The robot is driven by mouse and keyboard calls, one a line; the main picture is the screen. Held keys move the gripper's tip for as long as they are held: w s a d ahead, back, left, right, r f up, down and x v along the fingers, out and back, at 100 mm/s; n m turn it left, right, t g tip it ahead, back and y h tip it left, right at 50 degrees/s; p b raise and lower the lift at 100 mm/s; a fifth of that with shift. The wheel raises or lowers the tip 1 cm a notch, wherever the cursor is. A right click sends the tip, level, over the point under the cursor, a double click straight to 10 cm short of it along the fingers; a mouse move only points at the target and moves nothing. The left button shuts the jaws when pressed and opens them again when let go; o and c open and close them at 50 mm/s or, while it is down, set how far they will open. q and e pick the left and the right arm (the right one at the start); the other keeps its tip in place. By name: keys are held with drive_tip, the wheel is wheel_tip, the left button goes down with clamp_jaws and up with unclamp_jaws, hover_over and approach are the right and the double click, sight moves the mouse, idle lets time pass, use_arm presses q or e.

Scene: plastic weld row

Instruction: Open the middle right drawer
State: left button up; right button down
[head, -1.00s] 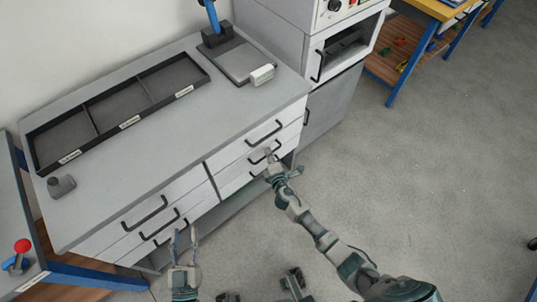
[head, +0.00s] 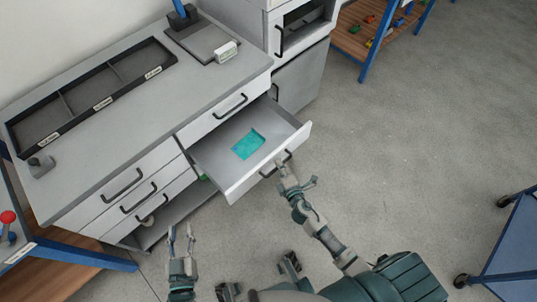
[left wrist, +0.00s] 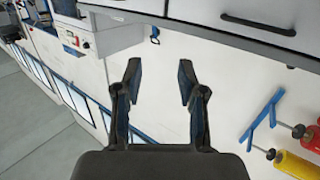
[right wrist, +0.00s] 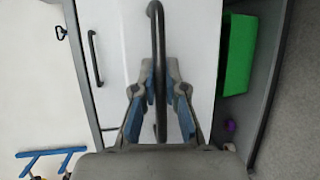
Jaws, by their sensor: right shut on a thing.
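The middle right drawer (head: 250,183) stands well out from the cabinet, below the closed top right drawer (head: 222,118). A teal flat item (head: 248,145) lies inside it. My right gripper (head: 287,168) is at the drawer's front, shut on its black handle (head: 268,172). In the right wrist view, the handle (right wrist: 158,60) passes between the fingers of my right gripper (right wrist: 160,88). My left gripper (head: 181,238) is open and empty in front of the left drawers. It also shows open in the left wrist view (left wrist: 159,75).
The left drawers (head: 125,195) are closed. A black divided tray (head: 95,98) and a grey stand (head: 190,20) are on the worktop. In the right wrist view, a green box (right wrist: 237,55) sits beside the drawer front. The floor to the right is clear up to a blue wheeled frame (head: 505,235).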

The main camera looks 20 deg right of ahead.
use_arm(q)
drive_tip(key=shift+w+d+r+t+h+b, duration=0.1)
drive_tip(key=shift+d+r+t+h+b, duration=0.2)
drive_tip(key=shift+r+t, duration=0.4)
drive_tip(key=shift+d+r+t+b, duration=0.1)
drive_tip(key=shift+r+t+b, duration=0.35)
drive_tip(key=shift+r, duration=0.3)
use_arm(e)
drive_tip(key=s+d, duration=0.3)
drive_tip(key=s, duration=0.7)
drive_tip(key=shift+s+d+f, duration=0.15)
drive_tip(key=shift+d+f, duration=0.05)
drive_tip(key=shift+f, duration=0.1)
drive_tip(key=c, duration=1.3)
unclamp_jaws()
use_arm(q)
drive_tip(key=shift+a+f, duration=0.1)
drive_tip(key=shift+a, duration=0.05)
use_arm(e)
drive_tip(key=shift+o, duration=0.5)
drive_tip(key=shift+r, duration=0.1)
drive_tip(key=s+r, duration=0.2)
drive_tip(key=s, duration=0.9)
drive_tip(key=shift+s+a, duration=0.25)
drive_tip(key=shift+a, duration=0.1)
